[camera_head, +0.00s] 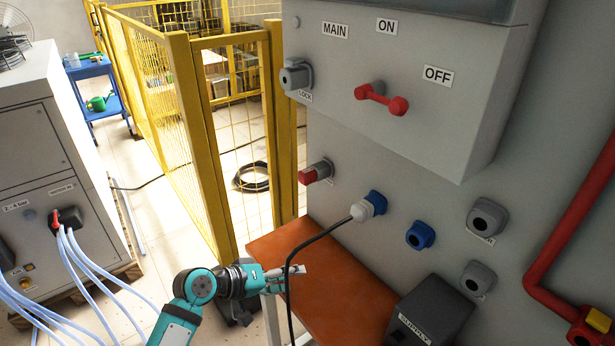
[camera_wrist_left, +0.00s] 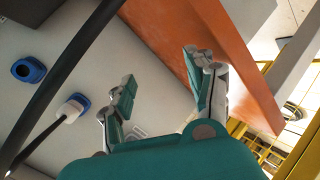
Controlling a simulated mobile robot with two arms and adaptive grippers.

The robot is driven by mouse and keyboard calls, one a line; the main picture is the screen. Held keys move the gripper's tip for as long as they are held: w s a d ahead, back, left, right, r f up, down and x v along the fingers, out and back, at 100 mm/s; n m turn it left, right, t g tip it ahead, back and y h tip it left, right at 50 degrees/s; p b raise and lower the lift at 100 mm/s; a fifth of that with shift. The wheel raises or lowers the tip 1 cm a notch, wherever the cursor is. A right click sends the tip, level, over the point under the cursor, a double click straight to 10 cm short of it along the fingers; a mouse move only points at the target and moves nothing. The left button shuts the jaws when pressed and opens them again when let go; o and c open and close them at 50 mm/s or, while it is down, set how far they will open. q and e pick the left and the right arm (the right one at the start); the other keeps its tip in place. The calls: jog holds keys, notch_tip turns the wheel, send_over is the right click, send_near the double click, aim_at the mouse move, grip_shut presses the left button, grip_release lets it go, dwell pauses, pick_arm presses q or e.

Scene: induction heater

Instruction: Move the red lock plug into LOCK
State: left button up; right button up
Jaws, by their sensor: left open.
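The red lock plug (camera_head: 317,172) sits in a grey socket low on the panel's left side, beside the yellow fence post. The grey LOCK socket (camera_head: 297,75) is higher up, at the left edge of the MAIN box, and no red plug is in it. My left gripper (camera_head: 288,272) is low, over the orange shelf, well below the red plug. In the left wrist view the gripper (camera_wrist_left: 160,70) has its fingers apart with nothing between them. The red plug does not show in the wrist view. My right gripper is not in view.
A black cable hangs from the white-and-blue plug (camera_head: 368,206) and passes close by my left gripper. The orange shelf (camera_head: 340,295) juts out below, with a black SUPPLY box (camera_head: 430,312). The red switch handle (camera_head: 381,98) is right of LOCK. A yellow fence (camera_head: 195,140) stands left.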

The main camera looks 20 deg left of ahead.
aim_at(301, 179)
pick_arm(q)
jog(key=w+a+r+n+t+h, duration=0.1)
jog(key=w+a+r+n+t, duration=0.1)
jog(key=w+r, duration=0.3)
jog(key=w+a+r+n+t+h, duration=0.1)
jog(key=w+a+r+n+t, duration=0.2)
jog(key=r, duration=0.6)
jog(key=w+a, duration=0.1)
jog(key=w, duration=0.1)
jog(key=shift+w+a+r+n+h, duration=0.25)
jog(key=shift+w+r+n+h, duration=0.05)
jog(key=shift+w+r+n, duration=0.1)
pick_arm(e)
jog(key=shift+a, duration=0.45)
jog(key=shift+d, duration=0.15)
pick_arm(q)
jog(key=shift+b+x, duration=0.8)
jog(key=shift+x, duration=3.75)
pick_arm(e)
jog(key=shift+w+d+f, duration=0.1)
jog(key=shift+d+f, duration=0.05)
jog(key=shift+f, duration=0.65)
pick_arm(q)
jog(key=shift+r, duration=0.1)
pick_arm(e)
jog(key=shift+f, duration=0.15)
